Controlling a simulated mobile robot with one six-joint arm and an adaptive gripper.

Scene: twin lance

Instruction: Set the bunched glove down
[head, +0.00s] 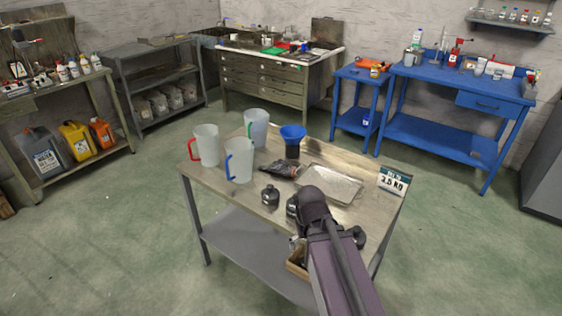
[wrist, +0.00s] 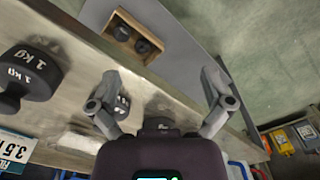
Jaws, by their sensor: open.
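A dark, crumpled item that looks like the bunched glove (head: 277,169) lies on the work table (head: 225,184). It sits between the jugs and the metal tray, just in front of the blue funnel. My gripper is over the near right part of the table, mostly hidden by my arm in the head view. In the wrist view my gripper (wrist: 160,88) has its two fingers spread apart, with nothing held between them. A small dark weight (wrist: 122,103) shows beyond the left finger. I cannot make out the glove in the wrist view.
Several jugs (head: 206,147) stand at the table's left, near the funnel (head: 293,133). A metal tray (head: 345,186) and a weight sign (head: 393,181) are at the right. Dark weights (head: 270,195) stand in front. A wooden box (wrist: 122,35) with weights is on the lower shelf.

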